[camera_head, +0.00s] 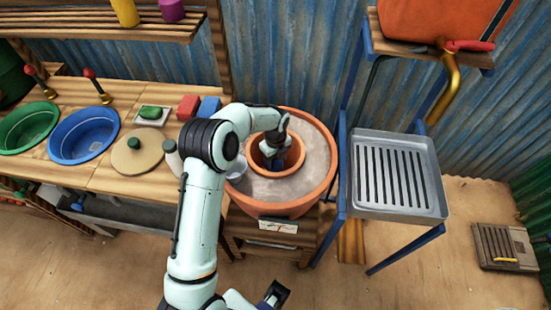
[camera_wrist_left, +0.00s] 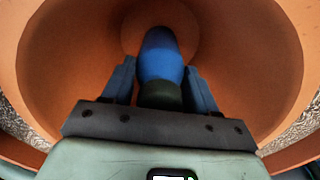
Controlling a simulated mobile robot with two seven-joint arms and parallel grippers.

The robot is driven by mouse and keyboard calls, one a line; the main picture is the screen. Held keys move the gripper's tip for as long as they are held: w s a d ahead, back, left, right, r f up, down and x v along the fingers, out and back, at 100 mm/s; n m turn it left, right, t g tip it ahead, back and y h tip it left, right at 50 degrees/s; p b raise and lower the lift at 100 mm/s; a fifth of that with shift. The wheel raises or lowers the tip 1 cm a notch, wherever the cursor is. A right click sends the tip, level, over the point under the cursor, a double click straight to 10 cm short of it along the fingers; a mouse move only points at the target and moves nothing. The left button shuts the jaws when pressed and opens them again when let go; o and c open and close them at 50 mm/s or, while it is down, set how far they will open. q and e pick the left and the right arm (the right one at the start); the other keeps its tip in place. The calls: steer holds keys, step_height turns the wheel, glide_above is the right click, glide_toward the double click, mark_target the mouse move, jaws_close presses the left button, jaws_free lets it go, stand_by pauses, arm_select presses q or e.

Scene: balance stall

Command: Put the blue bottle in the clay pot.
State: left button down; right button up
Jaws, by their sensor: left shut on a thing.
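The clay pot (camera_head: 297,156) is a small terracotta pot sunk in grey grit inside a larger terracotta tub (camera_head: 328,182). My left gripper (camera_head: 274,150) reaches down into its mouth. In the left wrist view, the gripper's fingers are shut on the blue bottle (camera_wrist_left: 161,62), with its dark end toward the palm. The bottle points down inside the pot, whose wall (camera_wrist_left: 70,60) surrounds it. Whether it touches the pot's floor I cannot tell. In the head view the gripper hides the bottle. My right gripper (camera_head: 276,292) is low at the bottom edge; its jaws are unclear.
Left of the tub is a wooden counter with a green basin (camera_head: 28,127), a blue basin (camera_head: 85,135), a round lid (camera_head: 137,152), and red and blue blocks. To the right stands a slatted metal tray (camera_head: 398,174) on a blue frame.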

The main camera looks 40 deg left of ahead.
arm_select(q)
steer(key=shift+f, duration=0.15)
steer(key=shift+c, duration=1.6)
jaws_free()
step_height(320, 180, up, 12)
steer(key=shift+r+p, duration=0.2)
steer(key=shift+p, duration=0.3)
